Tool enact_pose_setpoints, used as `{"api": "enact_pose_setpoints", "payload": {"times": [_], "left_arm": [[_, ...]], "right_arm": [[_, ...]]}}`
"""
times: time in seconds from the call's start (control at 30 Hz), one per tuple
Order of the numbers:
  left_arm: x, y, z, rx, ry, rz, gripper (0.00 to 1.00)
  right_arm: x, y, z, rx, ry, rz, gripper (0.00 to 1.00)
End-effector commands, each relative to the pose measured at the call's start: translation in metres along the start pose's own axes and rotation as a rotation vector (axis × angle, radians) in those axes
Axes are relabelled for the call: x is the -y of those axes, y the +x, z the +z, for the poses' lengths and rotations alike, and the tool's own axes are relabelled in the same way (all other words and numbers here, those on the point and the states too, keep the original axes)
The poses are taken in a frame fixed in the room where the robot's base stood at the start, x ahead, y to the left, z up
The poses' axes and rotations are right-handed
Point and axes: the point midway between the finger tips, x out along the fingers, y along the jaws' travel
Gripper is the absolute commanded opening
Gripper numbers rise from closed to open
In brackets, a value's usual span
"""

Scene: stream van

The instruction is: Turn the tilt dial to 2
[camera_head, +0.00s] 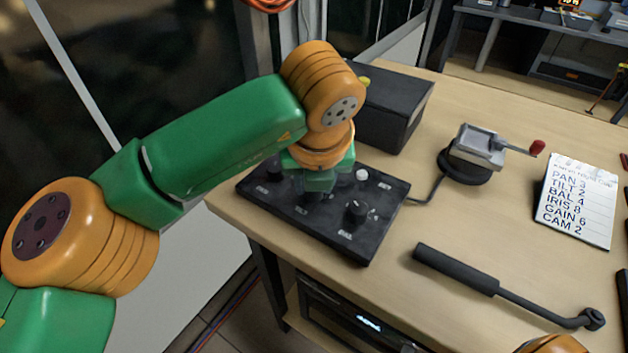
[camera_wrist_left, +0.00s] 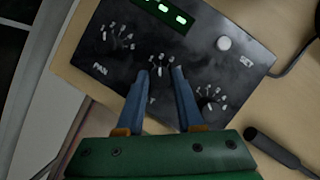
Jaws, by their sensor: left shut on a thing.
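A black control panel (camera_head: 335,235) lies flat on the wooden bench and also shows in the left wrist view (camera_wrist_left: 200,70). My left gripper (camera_head: 318,192) reaches down onto its middle dial, the tilt dial (camera_wrist_left: 160,72). In the left wrist view, the two blue fingers of the left gripper (camera_wrist_left: 162,80) are shut on this dial, one on each side. Numbers ring the dial, but its exact setting is hard to read. The pan dial (camera_wrist_left: 105,37) is to its left and the BAL dial (camera_head: 355,211) to its right. My right gripper is out of view.
A white button (camera_head: 362,174) is on the panel, with a lit green display (camera_wrist_left: 165,12) nearby. A black box (camera_head: 390,110) stands behind. A crank device (camera_head: 478,150), a note card (camera_head: 578,205) reading TILT 2, and a black handle (camera_head: 455,270) lie to the right.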

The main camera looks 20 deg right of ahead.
Motion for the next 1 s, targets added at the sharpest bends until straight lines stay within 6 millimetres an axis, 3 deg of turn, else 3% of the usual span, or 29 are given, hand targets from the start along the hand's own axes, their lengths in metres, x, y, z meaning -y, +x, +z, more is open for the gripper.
{"api": "enact_pose_setpoints", "payload": {"times": [0.1,0.13,0.23,0.53,0.8,1.0], "left_arm": [[0.000,0.000,0.000,0.001,0.000,0.000,0.00],[0.000,0.000,0.000,0.001,0.000,0.000,0.41],[0.000,0.000,0.000,0.001,0.000,0.000,0.66],[0.000,-0.002,0.000,0.001,0.000,0.000,0.66],[0.000,-0.056,0.001,0.004,0.000,0.000,0.66],[0.000,-0.071,0.000,0.001,0.001,-0.001,0.66]], "right_arm": [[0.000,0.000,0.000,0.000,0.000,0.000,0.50],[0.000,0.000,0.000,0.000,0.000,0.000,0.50],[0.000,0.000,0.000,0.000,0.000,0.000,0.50],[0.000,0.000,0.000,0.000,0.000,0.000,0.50],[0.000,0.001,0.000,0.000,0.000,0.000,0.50],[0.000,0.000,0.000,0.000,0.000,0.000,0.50]]}}
